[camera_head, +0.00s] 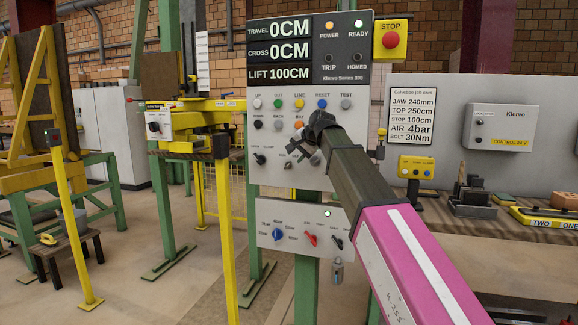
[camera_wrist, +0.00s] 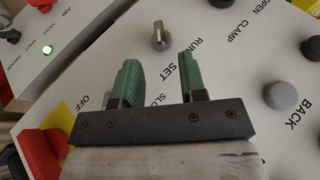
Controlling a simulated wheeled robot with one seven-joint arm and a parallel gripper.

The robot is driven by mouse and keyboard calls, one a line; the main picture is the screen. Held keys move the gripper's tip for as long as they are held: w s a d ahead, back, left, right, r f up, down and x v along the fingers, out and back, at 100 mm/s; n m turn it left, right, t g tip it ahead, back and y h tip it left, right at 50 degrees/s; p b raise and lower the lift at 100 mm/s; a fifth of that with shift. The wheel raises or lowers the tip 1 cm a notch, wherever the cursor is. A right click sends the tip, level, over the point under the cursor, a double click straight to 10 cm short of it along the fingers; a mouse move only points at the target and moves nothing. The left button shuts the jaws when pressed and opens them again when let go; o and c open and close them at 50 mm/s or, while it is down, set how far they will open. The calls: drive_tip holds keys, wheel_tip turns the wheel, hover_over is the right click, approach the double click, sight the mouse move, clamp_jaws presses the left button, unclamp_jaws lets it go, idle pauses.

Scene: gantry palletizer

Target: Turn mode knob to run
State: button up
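The upper control panel (camera_head: 265,186) carries several buttons and knobs. In the wrist view a small metal knob (camera_wrist: 159,38) stands out from the panel face beside the printed words RUN and SET. It also shows as a small silver fitting (camera_head: 288,165) below my gripper in the head view.
A black OPEN/CLAMP knob (camera_head: 259,158) and a grey button (camera_wrist: 281,96) marked BACK are near. A red knob (camera_wrist: 40,155) on yellow lies left of my gripper. A red STOP button (camera_head: 390,40) is upper right.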

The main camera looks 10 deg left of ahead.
sight(290, 163)
drive_tip(key=x, duration=0.6)
drive_tip(key=shift+w+a+f, duration=0.2)
drive_tip(key=shift+f, duration=0.15)
drive_tip(key=c, duration=0.6)
